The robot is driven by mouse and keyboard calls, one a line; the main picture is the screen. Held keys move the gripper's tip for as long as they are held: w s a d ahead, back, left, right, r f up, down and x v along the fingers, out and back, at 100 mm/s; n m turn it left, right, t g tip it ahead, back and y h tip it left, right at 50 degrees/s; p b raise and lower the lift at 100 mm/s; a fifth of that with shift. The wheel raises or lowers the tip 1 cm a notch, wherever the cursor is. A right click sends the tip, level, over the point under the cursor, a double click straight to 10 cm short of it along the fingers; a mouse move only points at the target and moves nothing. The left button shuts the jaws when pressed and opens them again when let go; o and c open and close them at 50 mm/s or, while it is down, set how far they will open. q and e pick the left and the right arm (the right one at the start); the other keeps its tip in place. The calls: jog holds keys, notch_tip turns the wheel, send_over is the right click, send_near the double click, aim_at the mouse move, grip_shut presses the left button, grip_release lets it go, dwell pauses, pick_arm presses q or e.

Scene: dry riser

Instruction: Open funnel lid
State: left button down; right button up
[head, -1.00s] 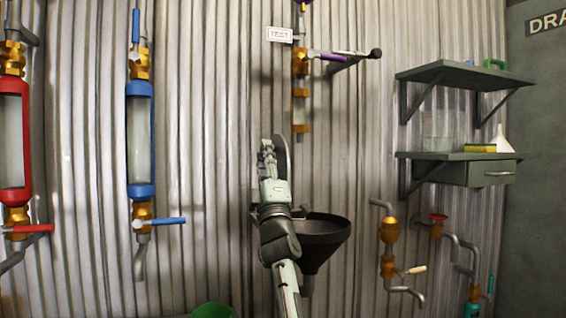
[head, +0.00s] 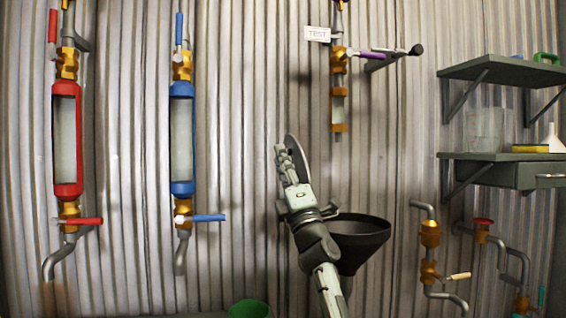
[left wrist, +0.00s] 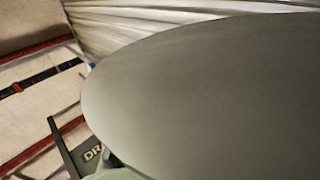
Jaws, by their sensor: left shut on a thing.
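The black funnel (head: 362,238) stands against the corrugated wall, its wide mouth facing up and uncovered. Its round dark lid (head: 301,158) is raised on the left side of the mouth, nearly upright and seen almost edge-on. My left gripper (head: 283,157) is shut on the lid, with its fingers at the lid's left face. In the left wrist view the lid's broad grey face (left wrist: 210,100) fills most of the picture, and the fingertips cannot be made out. The arm hides the lid's lower part and the funnel's left rim. My right gripper is not in view.
Red (head: 67,140) and blue (head: 182,140) sight-glass pipes with valve handles are on the left wall. A pipe with a purple handle (head: 371,56) hangs above the funnel. Shelves (head: 500,158) and several small pipes are at right. A green container (head: 249,308) is below.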

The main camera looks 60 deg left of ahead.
pick_arm(q)
jog(key=c, duration=1.2)
grip_release()
jog(key=shift+d+f, duration=0.1)
jog(key=v, duration=1.1)
jog(key=shift+d+f, duration=0.3)
